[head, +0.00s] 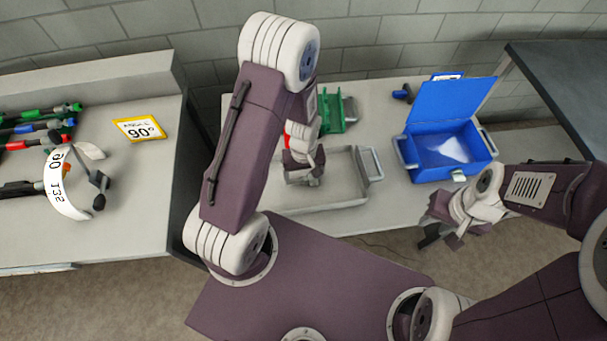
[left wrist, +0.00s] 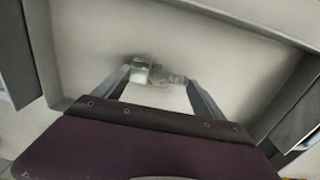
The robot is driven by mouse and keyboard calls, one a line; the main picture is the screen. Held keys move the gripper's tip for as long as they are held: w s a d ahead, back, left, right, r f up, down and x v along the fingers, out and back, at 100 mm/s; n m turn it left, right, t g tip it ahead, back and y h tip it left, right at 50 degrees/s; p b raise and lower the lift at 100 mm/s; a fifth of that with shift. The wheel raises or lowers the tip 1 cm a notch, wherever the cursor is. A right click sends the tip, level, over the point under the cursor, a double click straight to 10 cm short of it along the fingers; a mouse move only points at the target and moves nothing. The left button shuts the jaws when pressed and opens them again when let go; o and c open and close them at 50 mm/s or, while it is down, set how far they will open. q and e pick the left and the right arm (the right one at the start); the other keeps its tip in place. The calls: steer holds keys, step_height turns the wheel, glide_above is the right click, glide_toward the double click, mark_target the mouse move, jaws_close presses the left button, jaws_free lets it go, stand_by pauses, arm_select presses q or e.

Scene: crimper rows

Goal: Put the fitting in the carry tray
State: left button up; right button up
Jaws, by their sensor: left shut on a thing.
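The carry tray (head: 348,206) is a shallow grey tray with metal handles on the bench, in the middle of the head view. My left gripper (head: 305,178) is over its left part. In the left wrist view the left gripper (left wrist: 158,77) is shut on the fitting (left wrist: 148,72), a small pale metallic piece held between the fingertips. The tray's pale floor (left wrist: 235,65) and walls show around it; I cannot tell whether the fitting touches the floor. In the head view the fitting is hidden. My right gripper (head: 455,222) is in front of the bench, away from the tray, its jaw opening unclear.
An open blue box (head: 446,145) stands right of the tray. A green object (head: 338,110) and a partly hidden red one are behind the tray.

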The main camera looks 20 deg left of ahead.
mark_target(303, 178)
arm_select(q)
steer(key=shift+f, duration=0.1)
steer(key=o, duration=1.5)
steer(key=shift+r, duration=0.35)
step_height(303, 178, up, 12)
steer(key=p, duration=0.2)
steer(key=s+r+m, duration=0.1)
steer(key=s+m, duration=0.1)
steer(key=s+r+m, duration=0.1)
steer(key=s+m, duration=0.1)
steer(key=s+r+m+t, duration=0.1)
steer(key=s+m, duration=0.1)
steer(key=shift+s+r+m, duration=0.1)
steer(key=shift+r+m, duration=0.05)
steer(key=shift+m, duration=0.15)
